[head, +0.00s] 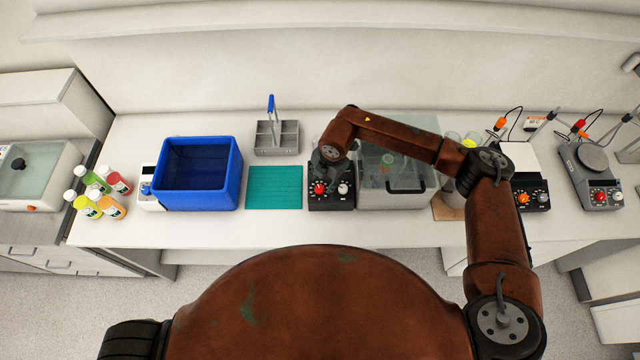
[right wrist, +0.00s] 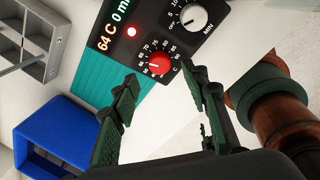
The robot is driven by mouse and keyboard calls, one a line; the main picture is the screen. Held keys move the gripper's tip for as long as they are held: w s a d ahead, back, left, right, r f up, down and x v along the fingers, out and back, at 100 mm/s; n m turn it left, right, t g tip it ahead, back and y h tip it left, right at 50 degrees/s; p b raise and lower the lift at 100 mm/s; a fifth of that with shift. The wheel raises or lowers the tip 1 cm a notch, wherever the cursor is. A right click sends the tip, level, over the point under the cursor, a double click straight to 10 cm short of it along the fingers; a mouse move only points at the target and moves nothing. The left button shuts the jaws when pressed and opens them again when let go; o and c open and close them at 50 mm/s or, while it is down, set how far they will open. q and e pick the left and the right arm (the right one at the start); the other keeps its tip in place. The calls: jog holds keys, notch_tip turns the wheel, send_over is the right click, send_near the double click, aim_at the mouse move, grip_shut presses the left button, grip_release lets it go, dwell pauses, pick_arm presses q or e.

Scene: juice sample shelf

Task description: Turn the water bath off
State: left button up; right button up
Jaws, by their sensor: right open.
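The water bath (head: 425,199) is a clear-lidded tank with a dark control panel (head: 331,199) at its left. The panel carries a red temperature knob (head: 319,188) and a grey knob (head: 343,188). My right gripper (head: 328,160) hangs over the panel; contact cannot be told. My left gripper is out of view.
A teal mat (head: 274,188) and a blue bin (head: 197,200) lie left of the panel. A grey caddy (head: 277,138) stands behind the mat. Several juice bottles (head: 105,205) stand far left. Hotplates (head: 590,185) are at right. The bench front is clear.

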aim_at(320, 188)
jog(key=shift+w+a+f+p, duration=0.1)
jog(key=shift+a+f+p, duration=0.1)
jog(key=shift+f, duration=0.75)
jog(key=shift+w+a+f+p, duration=0.1)
jog(key=shift+f+p, duration=0.15)
jog(key=shift+f, duration=0.7)
jog(key=shift+w+a+f+p, duration=0.1)
jog(key=shift+a+f+p, duration=0.1)
jog(key=shift+f, duration=0.75)
jog(key=shift+c, duration=0.3)
grip_shut()
